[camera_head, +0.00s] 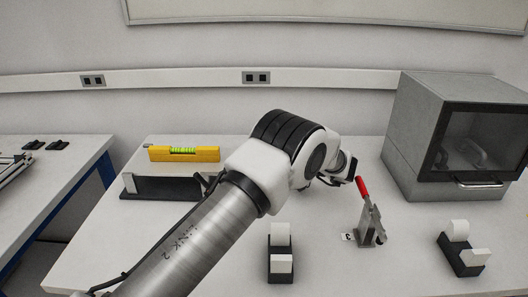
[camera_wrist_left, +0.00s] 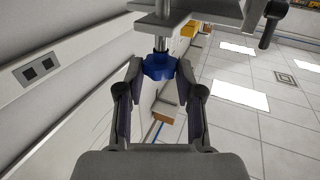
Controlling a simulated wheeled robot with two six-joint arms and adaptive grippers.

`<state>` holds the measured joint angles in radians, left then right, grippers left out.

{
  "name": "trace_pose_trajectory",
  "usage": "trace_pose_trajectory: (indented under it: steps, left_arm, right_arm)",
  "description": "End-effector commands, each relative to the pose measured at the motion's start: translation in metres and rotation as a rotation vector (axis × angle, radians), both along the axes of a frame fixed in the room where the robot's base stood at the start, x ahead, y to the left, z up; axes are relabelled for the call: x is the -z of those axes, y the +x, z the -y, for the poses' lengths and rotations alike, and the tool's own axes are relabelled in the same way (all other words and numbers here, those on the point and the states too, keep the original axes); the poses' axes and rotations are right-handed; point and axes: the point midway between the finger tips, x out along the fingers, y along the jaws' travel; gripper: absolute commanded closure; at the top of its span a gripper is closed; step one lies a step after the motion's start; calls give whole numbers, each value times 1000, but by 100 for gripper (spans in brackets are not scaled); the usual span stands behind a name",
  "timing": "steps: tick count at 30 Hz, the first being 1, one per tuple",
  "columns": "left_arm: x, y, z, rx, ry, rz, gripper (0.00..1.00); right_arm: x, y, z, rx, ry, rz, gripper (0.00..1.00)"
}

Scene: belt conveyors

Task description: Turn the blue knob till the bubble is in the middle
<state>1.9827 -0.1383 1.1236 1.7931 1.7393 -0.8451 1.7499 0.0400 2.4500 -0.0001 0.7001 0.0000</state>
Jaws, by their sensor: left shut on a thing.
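The yellow spirit level (camera_head: 158,154) lies on a raised plate over a dark-and-grey stand (camera_head: 160,188) at the left of the table in the head view. Its green vial (camera_head: 184,151) shows, but the bubble is too small to place. The blue knob (camera_wrist_left: 158,67) sits on a metal rod under grey plates in the left wrist view. My left gripper (camera_wrist_left: 160,72) is shut on the blue knob, one finger on each side. My right gripper is not in view.
A red-handled toggle clamp (camera_head: 366,215) stands right of my arm. Black-and-white holders (camera_head: 280,255) (camera_head: 462,248) lie near the front. A grey box with a dark window (camera_head: 420,125) fills the right back. A second table (camera_head: 40,190) is at the left, across a gap.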

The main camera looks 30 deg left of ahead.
Motion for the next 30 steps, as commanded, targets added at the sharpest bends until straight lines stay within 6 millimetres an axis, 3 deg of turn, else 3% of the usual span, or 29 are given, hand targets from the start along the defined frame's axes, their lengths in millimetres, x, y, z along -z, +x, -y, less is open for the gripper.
trace_pose_trajectory:
  steps: [14, 15, 17, 26, 30]
  left_arm:
    - [-2, 1, -1, -18, 2, 2, 99]
    - [-2, 1, -1, -18, 2, 2, 60]
    - [-2, 1, -1, -18, 2, 2, 39]
    - [-1, 1, 0, -18, 1, 1, 39]
    - [-14, 1, 0, -18, 2, 5, 39]
  right_arm:
    - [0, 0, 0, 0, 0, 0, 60]
    - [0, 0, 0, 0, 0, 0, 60]
    - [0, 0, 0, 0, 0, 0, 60]
    - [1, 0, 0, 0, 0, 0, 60]
    - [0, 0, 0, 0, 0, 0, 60]
